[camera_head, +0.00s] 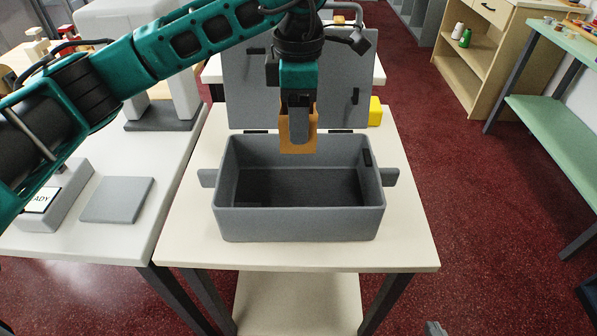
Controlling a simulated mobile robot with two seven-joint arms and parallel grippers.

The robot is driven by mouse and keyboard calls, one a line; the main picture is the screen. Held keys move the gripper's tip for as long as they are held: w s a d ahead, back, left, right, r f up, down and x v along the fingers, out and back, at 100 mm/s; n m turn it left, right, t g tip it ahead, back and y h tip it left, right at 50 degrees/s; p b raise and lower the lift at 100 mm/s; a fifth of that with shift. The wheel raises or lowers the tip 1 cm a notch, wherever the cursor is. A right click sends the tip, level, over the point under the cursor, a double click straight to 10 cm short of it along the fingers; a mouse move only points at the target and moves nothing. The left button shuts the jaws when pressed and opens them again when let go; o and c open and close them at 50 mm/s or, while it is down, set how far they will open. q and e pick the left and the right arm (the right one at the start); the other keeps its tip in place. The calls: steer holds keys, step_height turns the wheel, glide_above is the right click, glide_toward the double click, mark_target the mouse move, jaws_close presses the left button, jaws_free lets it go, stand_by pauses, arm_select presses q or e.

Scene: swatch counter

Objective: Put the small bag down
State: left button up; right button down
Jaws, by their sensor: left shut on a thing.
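The small bag (285,136) is orange-brown and hangs upright in my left gripper (298,122), whose jaws are shut on it. The gripper points down and partly covers the bag. In the picture the bag overlaps the back rim of an open grey box (298,224), with the raised lid behind it. I cannot tell exactly how high it is above the box. The inside of the box looks dark and empty. Only a small grey tip of my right gripper (433,328) shows at the bottom edge, and its jaws cannot be made out.
The box stands on a cream table (410,235) with bare room around it. Its lid (345,85) stands open at the back. A yellow block (375,111) is behind on the right. A flat grey plate (117,200) lies on the white counter at left. A green-topped bench (560,130) stands at right.

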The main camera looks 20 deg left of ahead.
arm_select(q)
steer(key=shift+f, duration=6.2)
arm_select(e)
steer(key=shift+w+a, duration=0.15)
steer(key=shift+w, duration=0.05)
arm_select(q)
steer(key=shift+b, duration=0.3)
steer(key=shift+f, duration=0.2)
steer(key=o, duration=1)
steer(key=shift+r, duration=0.1)
arm_select(e)
steer(key=shift+r, duration=0.1)
arm_select(q)
steer(key=shift+r, duration=0.25)
step_height(320, 180, up, 12)
steer(key=shift+f+p, duration=0.1)
steer(key=shift+p, duration=0.2)
